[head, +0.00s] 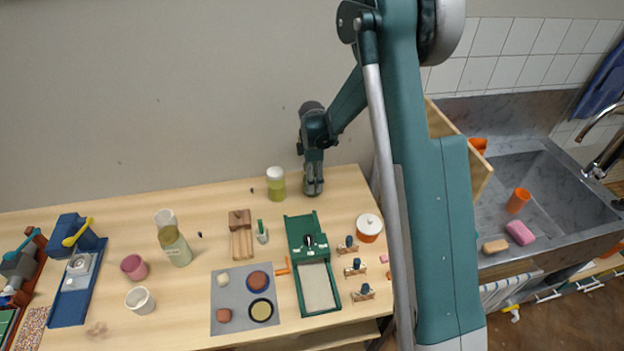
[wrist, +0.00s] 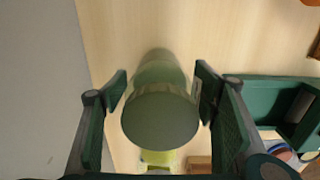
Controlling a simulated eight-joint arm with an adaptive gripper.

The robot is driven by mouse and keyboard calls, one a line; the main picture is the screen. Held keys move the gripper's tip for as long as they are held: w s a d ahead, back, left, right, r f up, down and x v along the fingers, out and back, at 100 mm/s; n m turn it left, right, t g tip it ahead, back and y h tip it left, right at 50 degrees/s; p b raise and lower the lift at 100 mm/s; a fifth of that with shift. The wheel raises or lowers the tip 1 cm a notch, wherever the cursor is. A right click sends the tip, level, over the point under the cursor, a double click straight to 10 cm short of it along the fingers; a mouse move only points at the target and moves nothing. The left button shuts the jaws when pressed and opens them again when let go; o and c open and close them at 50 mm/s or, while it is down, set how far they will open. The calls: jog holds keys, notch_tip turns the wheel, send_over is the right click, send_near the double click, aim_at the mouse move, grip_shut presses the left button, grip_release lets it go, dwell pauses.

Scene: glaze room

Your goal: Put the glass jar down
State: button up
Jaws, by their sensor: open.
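A grey-green jar (wrist: 160,115), which I take to be the glass jar, stands upright between the fingers of my gripper (wrist: 163,88) in the wrist view. Its round top faces the camera and its base seems to rest on the wooden bench. The fingers are open on either side of it. There is a gap at the left finger; the right finger is very close, and I cannot tell whether it touches. In the head view my gripper (head: 313,172) is low at the back of the bench, and the jar (head: 313,186) shows only partly between the fingers.
A yellow-green jar with a white lid (head: 276,184) stands just left of my gripper. The wall is close behind. A green box-like tool (head: 306,236) stands in front, with a lidded white-and-orange pot (head: 369,227) to its right. Bare bench (head: 345,190) lies right of my gripper.

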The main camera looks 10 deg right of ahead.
notch_tip(320, 180, up, 12)
jog(key=shift+f+b, duration=0.1)
jog(key=shift+b, duration=0.25)
dwell(0.5)
jog(key=shift+r, duration=0.2)
jog(key=shift+s+r, duration=0.2)
jog(key=s+d+r+m+t, duration=0.25)
jog(key=s+r+m, duration=0.65)
jog(key=s+r, duration=1)
jog(key=s+d+f+m+t, duration=0.1)
jog(key=s+m+t, duration=0.3)
jog(key=s, duration=1.8)
jog(key=shift+s+d+m+t, duration=0.2)
jog(key=shift+s+m+t, duration=0.2)
jog(key=shift+m, duration=2.1)
